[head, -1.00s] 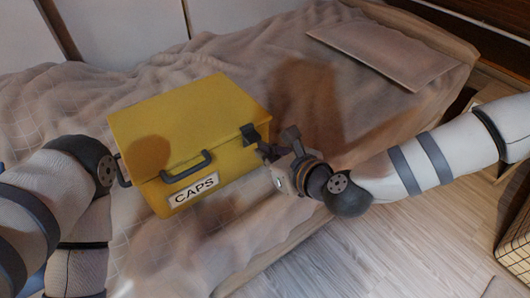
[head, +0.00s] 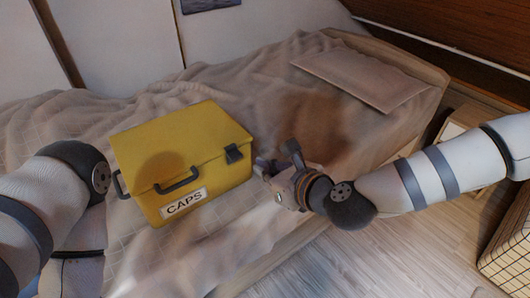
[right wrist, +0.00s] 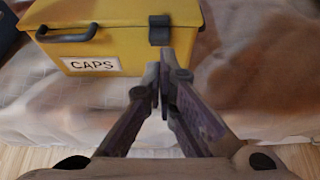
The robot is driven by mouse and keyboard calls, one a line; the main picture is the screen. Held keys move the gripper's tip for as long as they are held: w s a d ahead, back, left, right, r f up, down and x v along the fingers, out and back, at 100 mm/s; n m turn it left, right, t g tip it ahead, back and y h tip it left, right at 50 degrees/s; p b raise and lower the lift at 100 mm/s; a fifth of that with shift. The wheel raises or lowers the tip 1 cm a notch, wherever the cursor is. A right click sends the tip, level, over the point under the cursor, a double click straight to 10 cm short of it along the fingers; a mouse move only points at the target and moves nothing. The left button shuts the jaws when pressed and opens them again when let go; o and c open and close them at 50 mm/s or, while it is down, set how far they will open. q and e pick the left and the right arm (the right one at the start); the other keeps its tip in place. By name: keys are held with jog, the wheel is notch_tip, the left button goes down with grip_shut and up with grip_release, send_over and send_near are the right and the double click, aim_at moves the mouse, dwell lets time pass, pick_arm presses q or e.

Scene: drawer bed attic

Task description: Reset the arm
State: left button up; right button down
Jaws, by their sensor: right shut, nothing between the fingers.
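My right gripper (head: 277,163) is shut and empty, just right of a yellow box and apart from it in the head view. In the right wrist view the fingers (right wrist: 161,88) meet in front of the box's right latch. The yellow box (head: 205,148) sits closed on the bed, with a dark handle, a dark latch and a "CAPS" label (head: 185,202). It also shows at the top of the right wrist view (right wrist: 115,20). My left arm comes in at the left of the head view; its gripper is not visible.
The bed (head: 275,85) has a rumpled beige cover. A flat pillow-like panel (head: 360,80) lies at its far right end. Wooden floor (head: 400,240) is open in front.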

jog(key=s+d+f+n+g+h+p, duration=0.1)
jog(key=s+d+f+n+g, duration=0.15)
jog(key=s+f+n, duration=0.45)
jog(key=s+d+f+n+g+h, duration=0.1)
jog(key=s+d+f+n+g, duration=0.2)
jog(key=s, duration=0.8)
jog(key=s+d+f+n+g+h+p, duration=0.1)
jog(key=s+d+f+n+g, duration=0.15)
jog(key=s+f+n, duration=0.45)
pick_arm(q)
jog(key=shift+t, duration=0.8)
jog(key=w+r+p, duration=0.1)
jog(key=w+r, duration=0.2)
jog(key=r, duration=0.1)
jog(key=shift+w, duration=0.4)
pick_arm(e)
jog(key=s+d+r+n+g+h, duration=0.1)
jog(key=s+d+n+g+h, duration=0.3)
jog(key=s+d+n, duration=0.7)
jog(key=s+d, duration=0.3)
jog(key=s, duration=0.3)
jog(key=shift+s+d+r+h, duration=0.3)
jog(key=shift+s, duration=0.1)
